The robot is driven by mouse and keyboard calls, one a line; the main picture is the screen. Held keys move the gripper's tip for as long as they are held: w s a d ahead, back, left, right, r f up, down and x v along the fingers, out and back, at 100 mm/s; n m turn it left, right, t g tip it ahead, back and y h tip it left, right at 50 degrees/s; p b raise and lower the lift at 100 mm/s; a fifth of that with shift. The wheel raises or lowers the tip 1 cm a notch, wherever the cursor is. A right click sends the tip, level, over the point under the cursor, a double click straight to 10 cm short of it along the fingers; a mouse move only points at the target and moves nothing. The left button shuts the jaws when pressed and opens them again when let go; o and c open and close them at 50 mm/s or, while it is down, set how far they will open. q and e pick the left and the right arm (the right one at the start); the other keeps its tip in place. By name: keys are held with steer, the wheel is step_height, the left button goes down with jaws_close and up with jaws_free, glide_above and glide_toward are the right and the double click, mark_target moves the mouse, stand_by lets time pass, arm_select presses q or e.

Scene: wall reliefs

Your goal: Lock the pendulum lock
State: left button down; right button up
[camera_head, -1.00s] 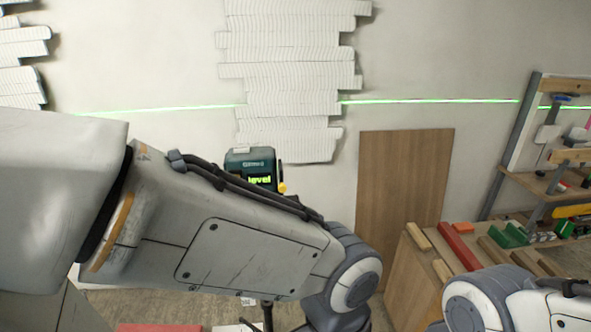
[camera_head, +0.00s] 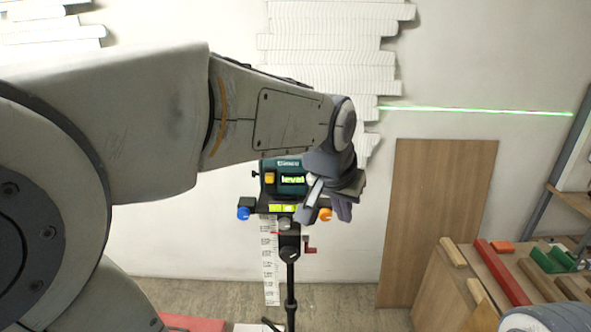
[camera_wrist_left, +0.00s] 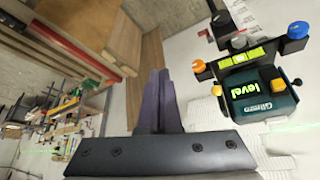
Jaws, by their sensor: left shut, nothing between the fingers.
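The pendulum lock appears to be the orange-yellow switch (camera_head: 269,178) on the front of the teal laser level (camera_head: 267,163), left of its lit "level" display (camera_head: 293,180). I cannot tell the switch's position. The level stands on a black tripod (camera_head: 290,275). My left gripper (camera_head: 343,208) is shut and empty at the level's right side, partly covering it. In the left wrist view, the shut fingers (camera_wrist_left: 160,78) are apart from the level (camera_wrist_left: 262,103), which appears upside down to their right with its switch (camera_wrist_left: 279,85) visible. My right gripper is out of view.
A blue knob (camera_head: 243,213) and an orange knob (camera_head: 325,214) flank the level's base. A wooden board (camera_head: 440,215) leans on the wall. A bench with coloured blocks (camera_head: 500,270) stands at right. A white scale strip (camera_head: 270,262) hangs behind the tripod.

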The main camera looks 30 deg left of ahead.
arm_select(q)
steer(key=a+r+n+t+y, duration=0.1)
steer(key=a+r+n+y, duration=0.1)
steer(key=a+r, duration=0.3)
steer(key=w+a+r+n+t+y, duration=0.1)
steer(key=a+r, duration=0.4)
steer(key=a, duration=0.9)
steer(key=n+y, duration=0.1)
steer(key=n, duration=0.1)
steer(key=shift+r+n+y+b, duration=0.25)
steer(key=shift+n+y+b, duration=0.05)
steer(key=shift+y+b, duration=0.1)
steer(key=shift+w+a+f, duration=0.1)
steer(key=shift+w+a, duration=0.05)
steer(key=p, duration=0.3)
glide_above(270, 173)
steer(key=s+d, duration=0.2)
step_height(270, 173, down, 7)
steer(key=f, duration=0.2)
steer(key=shift+s+a+f, duration=0.2)
steer(key=shift+s+f, duration=0.05)
steer(key=shift+f, duration=0.75)
steer(key=shift+f, duration=0.1)
